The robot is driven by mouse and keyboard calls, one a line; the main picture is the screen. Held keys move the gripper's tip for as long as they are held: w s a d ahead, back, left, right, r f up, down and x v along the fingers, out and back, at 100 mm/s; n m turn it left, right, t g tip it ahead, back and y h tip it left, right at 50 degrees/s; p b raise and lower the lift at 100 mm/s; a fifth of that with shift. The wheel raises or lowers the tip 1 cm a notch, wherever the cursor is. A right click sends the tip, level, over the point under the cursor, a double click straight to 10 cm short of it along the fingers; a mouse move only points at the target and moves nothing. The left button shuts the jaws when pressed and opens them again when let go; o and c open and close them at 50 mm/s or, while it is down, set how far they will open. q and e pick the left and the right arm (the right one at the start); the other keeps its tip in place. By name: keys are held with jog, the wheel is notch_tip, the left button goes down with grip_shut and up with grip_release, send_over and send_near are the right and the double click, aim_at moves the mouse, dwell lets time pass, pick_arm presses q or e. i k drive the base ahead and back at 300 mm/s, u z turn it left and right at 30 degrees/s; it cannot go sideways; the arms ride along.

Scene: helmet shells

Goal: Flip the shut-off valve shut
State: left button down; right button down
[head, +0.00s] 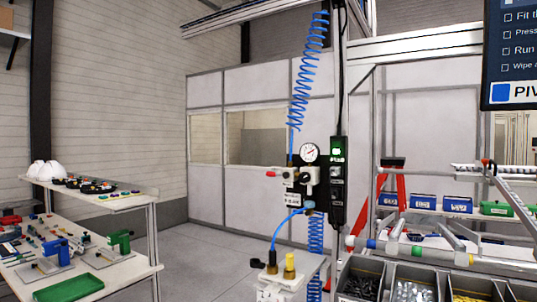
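The shut-off valve shows in the middle of the head view, on the air-supply assembly hung from the frame post. Its small red lever (271,174) points left and lies about level. It joins a pale grey valve and regulator body (290,176) with a dark knob. A round pressure gauge (309,152) sits just above, and a small white label (292,197) hangs below. The lever is small, so its exact angle is hard to tell. Neither of my grippers is in view, and nothing touches the lever.
A blue coiled hose (307,75) hangs above the valve. A black box with a green light (337,152) is to its right. Part bins (410,275) are at lower right. A bench (120,200) stands left; floor between is clear.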

aim_at(286, 176)
jog(key=u, duration=0.3)
jog(key=k, duration=0.4)
jog(key=u, duration=1.05)
jog(key=k, duration=1)
jog(key=u, duration=0.65)
jog(key=i, duration=0.75)
jog(key=z, duration=0.4)
jog(key=i, duration=2.05)
jog(key=z, duration=1.35)
jog(key=i, duration=1.3)
jog(key=z, duration=1.35)
